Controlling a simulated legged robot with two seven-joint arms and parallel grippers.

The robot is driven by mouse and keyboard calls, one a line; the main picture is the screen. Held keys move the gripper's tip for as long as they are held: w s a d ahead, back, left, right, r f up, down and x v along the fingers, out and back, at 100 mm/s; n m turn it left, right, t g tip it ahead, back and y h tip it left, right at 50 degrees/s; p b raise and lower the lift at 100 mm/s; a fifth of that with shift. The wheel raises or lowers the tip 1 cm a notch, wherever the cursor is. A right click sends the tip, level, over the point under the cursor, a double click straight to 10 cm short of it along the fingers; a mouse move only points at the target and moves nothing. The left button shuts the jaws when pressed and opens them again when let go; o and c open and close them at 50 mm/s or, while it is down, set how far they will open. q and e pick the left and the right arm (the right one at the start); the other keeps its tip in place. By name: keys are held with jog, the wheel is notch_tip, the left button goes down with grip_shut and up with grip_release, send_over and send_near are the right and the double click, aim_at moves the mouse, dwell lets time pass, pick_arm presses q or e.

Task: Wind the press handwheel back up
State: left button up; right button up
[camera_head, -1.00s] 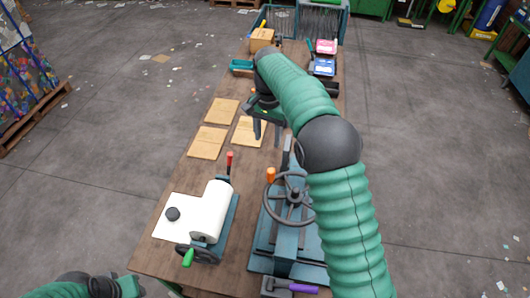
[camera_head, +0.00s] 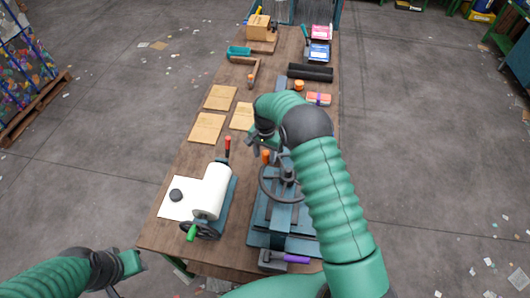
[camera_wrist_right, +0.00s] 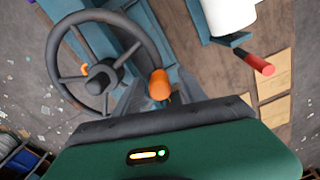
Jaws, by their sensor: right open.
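The press handwheel (camera_head: 264,190) is a dark spoked ring with an orange knob (camera_head: 265,157) on its rim, on top of the blue-green press (camera_head: 262,232). The wheel (camera_wrist_right: 55,62) and its orange knob (camera_wrist_right: 159,85) also show in the right wrist view, just beyond my gripper's edge. My right gripper (camera_head: 257,141) is open and empty, close behind and above the knob; I see no contact. My arm covers the right part of the wheel. My left gripper (camera_head: 125,285) is at the lower left, away from the press; its fingers are barely seen.
A roller device with a white roll (camera_head: 212,190), a red-tipped lever (camera_head: 228,146) and a green-handled crank stands left of the press. A purple-handled tool (camera_head: 292,259) sits at the press's front. Trays and boxes fill the far end.

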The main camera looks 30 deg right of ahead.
jog(key=shift+s, duration=0.15)
jog(key=shift+c, duration=0.6)
jog(key=shift+w+d+f, duration=0.2)
jog(key=shift+w, duration=0.15)
jog(key=c, duration=0.5)
jog(key=shift+d, duration=0.25)
grip_shut()
jog(key=shift+w+a+r, duration=0.15)
